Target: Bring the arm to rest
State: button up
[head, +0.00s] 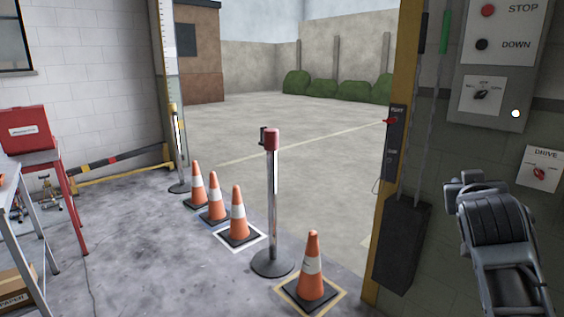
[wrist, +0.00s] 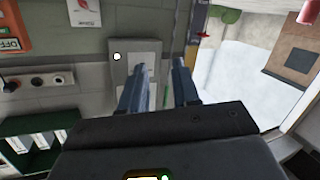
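My arm (head: 500,245) rises at the lower right of the head view, in front of the grey wall below the control panels. My gripper (wrist: 161,72) shows in the wrist view with its two dark fingers apart. Nothing is between the fingers; the wall and part of a panel show through the gap. In the head view the fingers cannot be made out clearly. No held object is in sight.
A STOP/DOWN panel (head: 502,65) and a DRIVE switch (head: 540,169) are on the wall near my arm. A dark box (head: 402,247) hangs beside the yellow post. Several cones and a red-topped post (head: 272,200) line the doorway. A red toolbox (head: 25,130) stands left.

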jog(key=s+a+f+n+y, duration=0.1)
jog(key=s+a+f+y, duration=0.1)
jog(key=s+a+f, duration=0.45)
jog(key=s+a+f+n+t+y, duration=0.1)
jog(key=s+a+f+y, duration=0.15)
jog(key=s+f, duration=0.6)
jog(key=s+a+f+n+y, duration=0.1)
jog(key=s+a+f, duration=0.4)
jog(key=s+f, duration=0.25)
jog(key=s+a+y, duration=0.1)
jog(key=s+a, duration=0.1)
jog(key=s, duration=0.6)
jog(key=s+a+y, duration=0.1)
jog(key=s+a, duration=0.1)
jog(key=s, duration=0.6)
jog(key=r+v, duration=0.2)
jog(key=v, duration=1.3)
jog(key=shift+d, duration=0.35)
jog(key=shift+d+y, duration=0.1)
jog(key=shift+y, duration=0.15)
